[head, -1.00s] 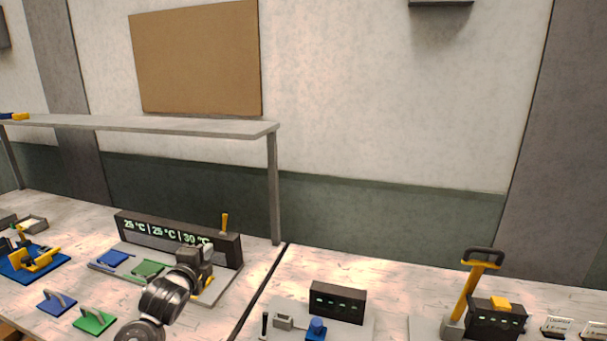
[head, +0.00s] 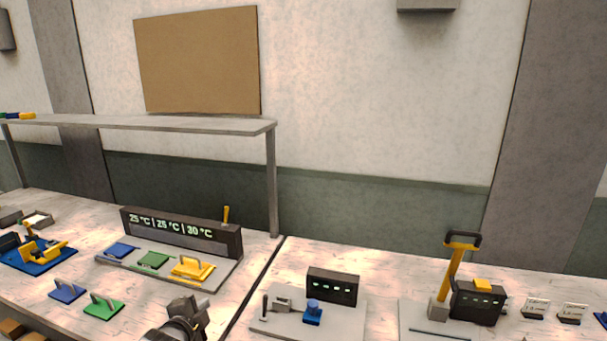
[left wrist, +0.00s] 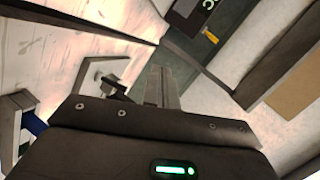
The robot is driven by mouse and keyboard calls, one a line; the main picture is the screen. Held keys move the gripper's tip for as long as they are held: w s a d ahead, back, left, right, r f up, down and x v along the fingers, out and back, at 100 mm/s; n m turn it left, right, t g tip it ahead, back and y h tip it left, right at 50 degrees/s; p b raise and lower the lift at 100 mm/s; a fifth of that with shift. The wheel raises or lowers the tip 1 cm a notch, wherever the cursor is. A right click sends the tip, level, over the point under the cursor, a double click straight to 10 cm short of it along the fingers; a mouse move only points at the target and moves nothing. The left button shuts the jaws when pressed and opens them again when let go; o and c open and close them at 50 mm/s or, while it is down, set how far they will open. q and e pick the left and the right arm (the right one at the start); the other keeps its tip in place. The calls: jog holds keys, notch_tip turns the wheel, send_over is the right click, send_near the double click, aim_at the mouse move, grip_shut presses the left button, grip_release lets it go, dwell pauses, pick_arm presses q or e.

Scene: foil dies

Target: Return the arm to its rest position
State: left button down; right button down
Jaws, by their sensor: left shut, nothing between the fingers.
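My left gripper (head: 196,312) is low in the head view, in front of the heater station and above the front of the table. It is shut and empty. Its fingers also show in the left wrist view (left wrist: 160,88), pressed together with nothing between them. The heater station (head: 110,264) has a dark display reading 25, 25 and 30 °C. A blue plate, a green plate and a yellow plate with a handle (head: 193,268) lie on its base. My right gripper is not in view.
A blue die (head: 68,290) and a green die (head: 103,306) with handles lie at the table's front left. A blue and yellow fixture (head: 38,254) stands far left. Right of the table seam are a small station (head: 332,287) and a yellow-handled press (head: 455,275).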

pick_arm(q)
jog(key=s+f+n+g, duration=0.55)
jog(key=s+f, duration=0.65)
jog(key=s, duration=0.4)
jog(key=s+f+n+g, duration=0.2)
jog(key=s+n, duration=0.2)
jog(key=s, duration=0.7)
jog(key=s+f+n+g, duration=0.2)
jog(key=s+n+g, duration=0.15)
jog(key=s, duration=0.65)
notch_tip(320, 180, down, 26)
jog(key=s+b, duration=0.2)
jog(key=s+a+f+g+y+b, duration=0.1)
jog(key=s+a+f, duration=0.1)
jog(key=s+f, duration=1.5)
notch_tip(320, 180, down, 2)
jog(key=shift+f+g+b, duration=0.15)
jog(key=shift+g+b, duration=0.15)
jog(key=shift+g, duration=0.1)
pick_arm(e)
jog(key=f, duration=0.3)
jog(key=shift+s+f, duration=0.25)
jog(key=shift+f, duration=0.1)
pick_arm(q)
jog(key=shift+a, duration=0.1)
